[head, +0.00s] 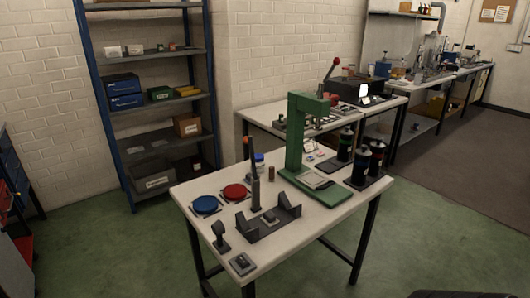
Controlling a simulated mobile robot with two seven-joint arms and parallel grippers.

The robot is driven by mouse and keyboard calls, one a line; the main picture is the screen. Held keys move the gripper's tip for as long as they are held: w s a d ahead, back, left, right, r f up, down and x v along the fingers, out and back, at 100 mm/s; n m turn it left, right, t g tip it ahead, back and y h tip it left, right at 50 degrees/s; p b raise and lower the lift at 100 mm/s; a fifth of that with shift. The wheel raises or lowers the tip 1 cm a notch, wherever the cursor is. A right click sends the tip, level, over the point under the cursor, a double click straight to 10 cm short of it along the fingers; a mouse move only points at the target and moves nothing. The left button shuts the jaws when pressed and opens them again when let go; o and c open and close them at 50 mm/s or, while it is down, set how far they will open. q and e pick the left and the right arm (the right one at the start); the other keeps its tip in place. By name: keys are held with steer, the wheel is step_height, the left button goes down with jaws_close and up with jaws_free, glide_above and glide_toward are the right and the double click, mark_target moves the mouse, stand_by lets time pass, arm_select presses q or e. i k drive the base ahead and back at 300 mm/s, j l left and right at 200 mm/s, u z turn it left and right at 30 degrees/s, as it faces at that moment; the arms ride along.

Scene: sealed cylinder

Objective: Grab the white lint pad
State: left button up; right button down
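I cannot pick out the white lint pad for certain. Small pale flat items (311,156) lie on the near worktable (290,237), behind the green press (295,135), and one of them may be the pad. A light square plate (315,180) lies on the press's green base. The press column partly hides the table behind it. Neither of my grippers is in view.
The near table also holds a blue disc (205,205), a red disc (235,192), a dark cradle (268,222), an upright dark tool (254,180) and several dark canisters (361,165). A shelf rack (150,95) stands behind. Green floor around the table's front is clear.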

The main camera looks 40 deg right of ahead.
mark_target(268, 218)
steer(key=i+l+u, duration=0.15)
steer(key=i, duration=0.35)
steer(key=i+l+u, duration=0.15)
steer(key=i, duration=0.4)
steer(key=i+j+z, duration=0.1)
steer(key=i, duration=0.3)
steer(key=i+j, duration=0.15)
steer(key=i, duration=0.2)
steer(key=i+j+z, duration=0.15)
steer(key=i, duration=0.2)
steer(key=i+z, duration=0.15)
steer(key=z, duration=0.3)
steer(key=i+j+z, duration=0.1)
steer(key=z, duration=0.4)
steer(key=i+j+z, duration=0.2)
steer(key=z, duration=0.25)
steer(key=i+j+z, duration=0.1)
steer(key=z, duration=0.4)
steer(key=j+z, duration=0.3)
steer(key=z, duration=0.15)
steer(key=i+j+z, duration=0.1)
steer(key=j+z, duration=0.15)
steer(key=z, duration=0.25)
steer(key=j+z, duration=0.25)
steer(key=z, duration=0.2)
steer(key=j+z, duration=0.25)
steer(key=z, duration=0.25)
steer(key=k+l, duration=0.05)
